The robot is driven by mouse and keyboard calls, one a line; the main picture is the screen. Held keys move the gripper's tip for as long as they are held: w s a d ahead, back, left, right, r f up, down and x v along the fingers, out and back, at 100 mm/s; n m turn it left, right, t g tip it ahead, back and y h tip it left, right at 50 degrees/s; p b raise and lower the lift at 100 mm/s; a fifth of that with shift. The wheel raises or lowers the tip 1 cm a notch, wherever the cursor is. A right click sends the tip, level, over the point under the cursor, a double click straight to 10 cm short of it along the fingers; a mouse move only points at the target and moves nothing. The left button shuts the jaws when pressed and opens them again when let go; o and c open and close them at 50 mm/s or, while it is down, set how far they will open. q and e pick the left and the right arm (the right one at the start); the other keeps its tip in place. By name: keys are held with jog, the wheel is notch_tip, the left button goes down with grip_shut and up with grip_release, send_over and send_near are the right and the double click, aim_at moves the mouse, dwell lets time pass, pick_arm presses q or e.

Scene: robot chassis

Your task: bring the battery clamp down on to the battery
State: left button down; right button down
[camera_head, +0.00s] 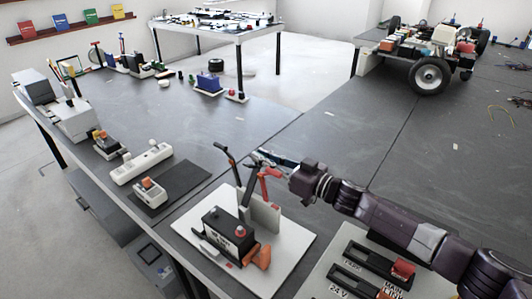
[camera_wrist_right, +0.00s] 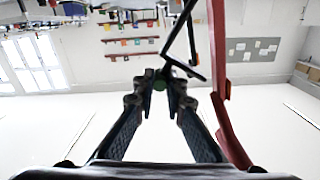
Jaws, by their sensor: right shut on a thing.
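My right gripper (camera_head: 257,158) reaches in from the right to the top of these levers. In the right wrist view its fingers (camera_wrist_right: 160,80) meet on a dark piece with a green end, seemingly the black clamp lever. A red bar (camera_wrist_right: 218,75) runs beside the right finger. My left gripper is not in view.
A panel with red switches (camera_head: 360,265) lies right of the board, under my right arm. A white strip (camera_head: 142,164) and small devices stand to the left. The tabletop behind the levers is mostly clear. A wheeled chassis (camera_head: 425,60) stands at the back right.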

jog(key=c, duration=2.2)
grip_release()
jog(key=shift+f, duration=0.1)
jog(key=shift+c, duration=0.2)
jog(key=v, duration=1.2)
